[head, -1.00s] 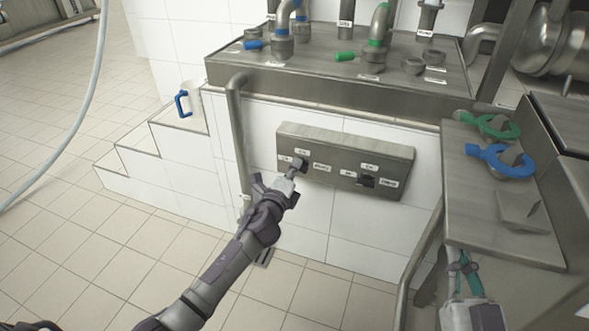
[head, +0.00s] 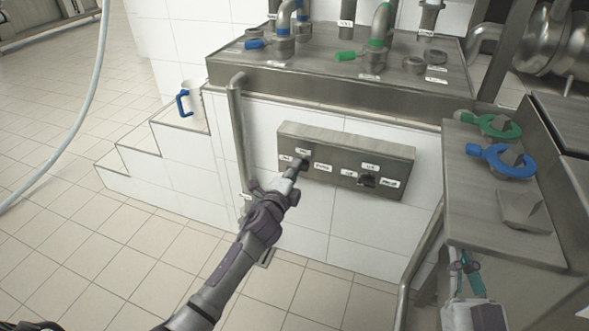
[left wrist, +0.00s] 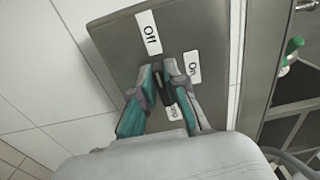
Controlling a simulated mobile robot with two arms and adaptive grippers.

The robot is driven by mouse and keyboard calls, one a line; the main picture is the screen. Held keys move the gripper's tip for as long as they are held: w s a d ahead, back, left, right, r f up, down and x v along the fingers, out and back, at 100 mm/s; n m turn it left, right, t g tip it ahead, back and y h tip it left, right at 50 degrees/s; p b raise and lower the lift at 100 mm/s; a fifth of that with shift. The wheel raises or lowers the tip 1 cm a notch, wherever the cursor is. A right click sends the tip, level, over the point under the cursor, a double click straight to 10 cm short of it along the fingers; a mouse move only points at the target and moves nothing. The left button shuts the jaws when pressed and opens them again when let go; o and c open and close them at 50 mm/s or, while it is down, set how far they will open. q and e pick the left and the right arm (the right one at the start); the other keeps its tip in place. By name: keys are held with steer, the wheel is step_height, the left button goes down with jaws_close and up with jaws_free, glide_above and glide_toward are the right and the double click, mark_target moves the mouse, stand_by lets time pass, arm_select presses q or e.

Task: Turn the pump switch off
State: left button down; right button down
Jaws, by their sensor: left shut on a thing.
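The metal switch panel (head: 340,146) is fixed to the white tiled wall and carries two dark knobs. My left gripper (head: 299,168) is at the left knob (head: 304,161). In the left wrist view, my left gripper (left wrist: 166,76) is shut on this dark knob (left wrist: 168,86), one finger on each side. An "Off" label (left wrist: 148,32) and an "On" label (left wrist: 192,67) show beside it; a third label is partly hidden by a finger. The right knob (head: 367,181) is free. My right gripper (head: 464,262) hangs low at the right, away from the panel; its opening is unclear.
A pipe rail (head: 236,135) stands left of the panel. A metal counter (head: 330,84) with taps overhangs above. A side shelf (head: 475,205) at the right holds green and blue handles. A mug (head: 193,101) stands on the tiled steps.

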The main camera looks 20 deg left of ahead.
arm_select(q)
steer(key=shift+f, duration=0.1)
steer(key=c, duration=1.2)
jaws_free()
steer(key=s, duration=1.2)
steer(key=shift+a, duration=0.2)
